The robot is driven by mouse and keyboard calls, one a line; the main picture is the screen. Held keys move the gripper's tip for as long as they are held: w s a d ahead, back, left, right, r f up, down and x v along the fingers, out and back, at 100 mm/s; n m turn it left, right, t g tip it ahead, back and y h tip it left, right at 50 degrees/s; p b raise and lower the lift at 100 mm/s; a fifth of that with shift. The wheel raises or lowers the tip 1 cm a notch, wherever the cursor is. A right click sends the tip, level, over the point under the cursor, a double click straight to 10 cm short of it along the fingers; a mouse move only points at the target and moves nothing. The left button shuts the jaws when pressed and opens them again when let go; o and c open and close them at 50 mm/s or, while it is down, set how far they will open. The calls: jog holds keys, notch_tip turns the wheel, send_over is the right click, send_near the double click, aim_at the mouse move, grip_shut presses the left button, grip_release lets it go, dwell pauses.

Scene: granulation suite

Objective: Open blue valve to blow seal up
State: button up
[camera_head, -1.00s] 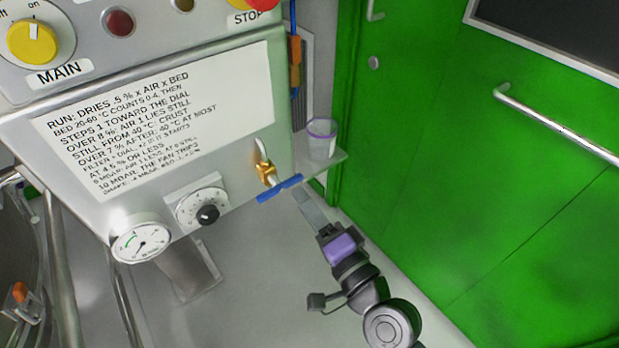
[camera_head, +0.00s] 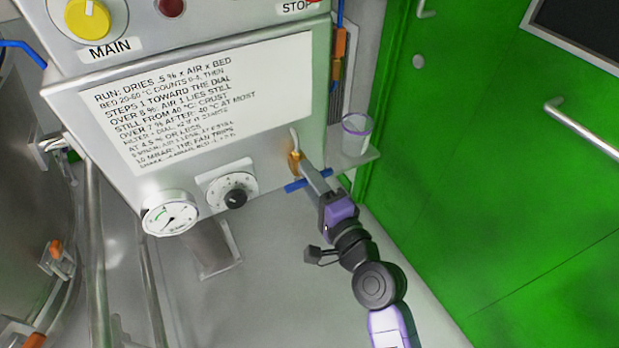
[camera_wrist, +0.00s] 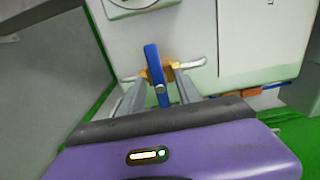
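The blue valve handle (camera_head: 294,187) sits on a brass valve body (camera_head: 295,161) below the front panel and lies crosswise to the valve's pipe. In the wrist view the blue handle (camera_wrist: 153,65) stands between my two finger tips, with the brass body (camera_wrist: 170,70) behind it. My gripper (camera_head: 308,169) is at the valve, its fingers reaching over the handle. In the wrist view my gripper (camera_wrist: 159,78) is open, with one finger on each side of the handle and small gaps visible. Whether a finger touches the handle I cannot tell.
A pressure gauge (camera_head: 170,216) and a black-knobbed dial (camera_head: 235,194) are left of the valve. A green door (camera_head: 490,170) fills the right side.

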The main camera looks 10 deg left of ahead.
grip_shut()
jog(key=shift+f+n+b, duration=0.1)
jog(key=shift+n+b, duration=0.2)
jog(key=n+b, duration=0.2)
jog(key=n, duration=0.1)
jog(key=shift+f+n, duration=0.1)
jog(key=shift+n, duration=0.3)
jog(key=n+b, duration=0.3)
jog(key=n, duration=0.1)
jog(key=n+b, duration=0.4)
jog(key=n, duration=0.1)
jog(key=shift+n, duration=0.4)
jog(key=shift+n+b, duration=1)
jog(key=shift+n, duration=0.8)
